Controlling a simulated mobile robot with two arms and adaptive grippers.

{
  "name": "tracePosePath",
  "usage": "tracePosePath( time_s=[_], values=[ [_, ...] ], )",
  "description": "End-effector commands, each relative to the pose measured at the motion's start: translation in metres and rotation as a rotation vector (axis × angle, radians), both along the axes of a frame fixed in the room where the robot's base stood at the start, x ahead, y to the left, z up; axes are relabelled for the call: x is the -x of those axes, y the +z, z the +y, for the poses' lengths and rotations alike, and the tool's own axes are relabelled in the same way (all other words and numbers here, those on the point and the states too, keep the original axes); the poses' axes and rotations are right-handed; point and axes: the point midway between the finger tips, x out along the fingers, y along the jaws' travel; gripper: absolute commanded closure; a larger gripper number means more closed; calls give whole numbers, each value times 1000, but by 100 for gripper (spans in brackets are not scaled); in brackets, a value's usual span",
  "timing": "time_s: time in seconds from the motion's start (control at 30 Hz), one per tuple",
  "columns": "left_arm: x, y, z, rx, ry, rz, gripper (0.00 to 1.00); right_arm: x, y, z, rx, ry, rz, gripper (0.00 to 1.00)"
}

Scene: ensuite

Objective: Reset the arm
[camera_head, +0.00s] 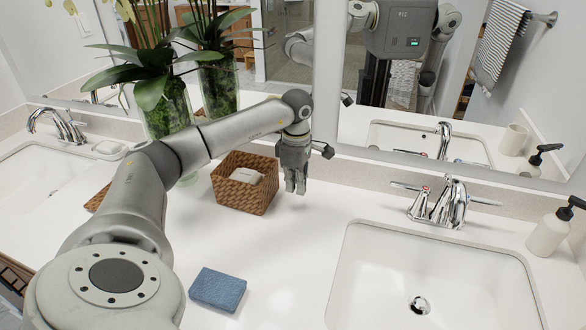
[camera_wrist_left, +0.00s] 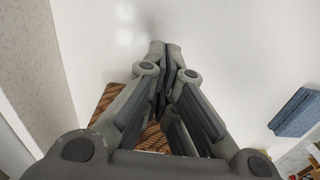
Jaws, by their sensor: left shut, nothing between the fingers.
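My left gripper (camera_head: 296,186) hangs fingers down over the white counter (camera_head: 270,250), just right of a brown wicker basket (camera_head: 232,196). Its fingers are shut with nothing between them. In the left wrist view the closed fingertips (camera_wrist_left: 164,48) point at bare counter, and the basket (camera_wrist_left: 108,98) shows partly hidden behind the gripper. My left arm (camera_head: 220,130) reaches across from the lower left, bent at the elbow. My right gripper does not show.
A sink (camera_head: 430,280) with a chrome faucet (camera_head: 445,203) and a soap bottle (camera_head: 552,230) are at right. A plant vase (camera_head: 168,108) stands behind my arm. The mirror (camera_head: 400,90) rises close behind the gripper.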

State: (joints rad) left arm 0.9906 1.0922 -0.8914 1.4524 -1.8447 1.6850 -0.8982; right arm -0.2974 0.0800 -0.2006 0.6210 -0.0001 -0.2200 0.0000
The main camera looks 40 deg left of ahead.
Motion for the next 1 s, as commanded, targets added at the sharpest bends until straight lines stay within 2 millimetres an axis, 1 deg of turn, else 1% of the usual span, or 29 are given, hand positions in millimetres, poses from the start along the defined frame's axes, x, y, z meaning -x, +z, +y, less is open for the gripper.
tracePosePath(
  time_s=[0.03, 0.1, 0.2, 0.3, 0.43, 0.67, 0.77, 0.9, 1.0],
  values=[
    [0, 10, 1, 0, 1, -3, 100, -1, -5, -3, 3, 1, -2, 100],
    [0, 24, 1, 0, 1, -2, 100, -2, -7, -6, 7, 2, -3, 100],
    [0, 42, 0, -1, 1, -2, 100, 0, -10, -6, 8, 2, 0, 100],
    [0, 53, 0, 0, 0, 0, 100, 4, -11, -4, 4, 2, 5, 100],
    [0, 61, 0, 0, 0, 2, 100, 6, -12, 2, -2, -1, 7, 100],
    [1, 64, 0, 0, 1, 3, 100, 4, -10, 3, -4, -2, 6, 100],
    [1, 74, 0, 0, 1, 3, 100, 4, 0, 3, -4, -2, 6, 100],
    [0, 101, 0, 0, 1, 2, 100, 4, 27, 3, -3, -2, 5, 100],
    [0, 117, 0, 0, 1, 3, 100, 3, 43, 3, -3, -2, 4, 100]
  ],
)
